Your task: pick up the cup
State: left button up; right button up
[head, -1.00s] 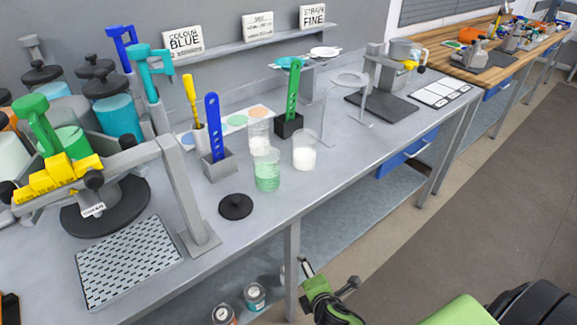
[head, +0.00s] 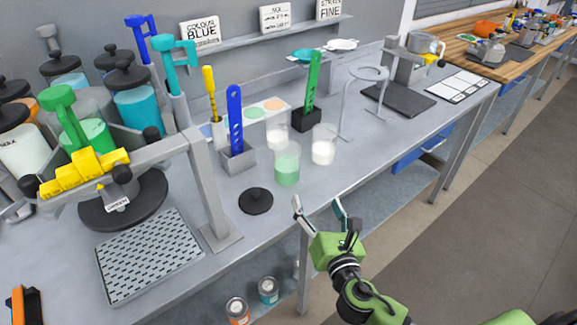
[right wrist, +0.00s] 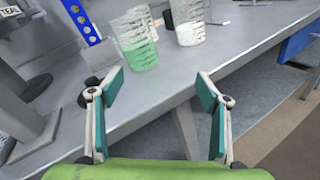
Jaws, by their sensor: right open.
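Several clear cups stand upright on the grey bench. One holds green liquid (head: 287,168); it also shows in the right wrist view (right wrist: 138,50). To its right is a cup with white contents (head: 323,147), also in the right wrist view (right wrist: 190,30). Another pale cup (head: 277,134) stands behind the green one, partly hidden. My right gripper (head: 318,208) is open and empty at the bench's front edge, its fingers pointing toward the cups but apart from them. The fingers show spread in the right wrist view (right wrist: 160,88). My left gripper is not in view.
A black disc (head: 256,201) lies left of the right gripper. A blue tool in a grey holder (head: 236,160) and a green one in a black holder (head: 306,119) stand near the cups. A ring stand (head: 345,110) is to the right. A grey post (head: 208,180) stands left.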

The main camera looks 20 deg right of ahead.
aim_at(292, 171)
jog(key=n, duration=0.1)
jog(key=a+r+n+y, duration=0.1)
jog(key=n, duration=0.1)
jog(key=w+a+n, duration=0.1)
jog(key=shift+a+r+t, duration=0.15)
jog(key=shift+r+t, duration=0.1)
jog(key=shift+t, duration=0.15)
jog(key=shift+w+a+r+n+y, duration=0.2)
jog(key=shift+n+y, duration=0.3)
jog(key=shift+n, duration=0.2)
jog(key=shift+w, duration=0.35)
jog(key=w, duration=0.3)
jog(key=w+p, duration=0.1)
jog(key=w, duration=0.3)
jog(key=shift+w+a, duration=0.2)
jog(key=shift+w, duration=0.05)
jog(key=shift+w+p, duration=0.35)
jog(key=shift+w, duration=0.15)
jog(key=shift+w+f, duration=0.1)
jog(key=shift+w, duration=2.1)
jog(key=c, duration=1.4)
